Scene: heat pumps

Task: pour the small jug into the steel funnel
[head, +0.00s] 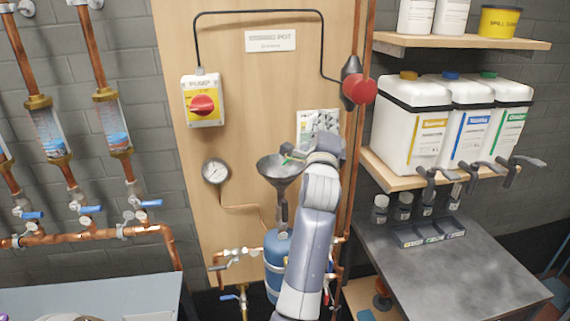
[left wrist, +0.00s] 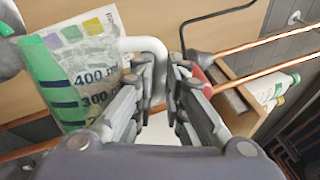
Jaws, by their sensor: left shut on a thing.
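The steel funnel (head: 282,168) stands in front of the wooden board in the head view, above a blue cylinder. My left gripper (head: 322,158) is just right of its rim. The gripper hides most of the jug in the head view. I cannot see any stream. My right gripper is not in view.
A pump switch (head: 203,102) and a round gauge (head: 215,171) sit on the board left of the funnel. Several white canisters (head: 413,120) stand on a shelf farther right.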

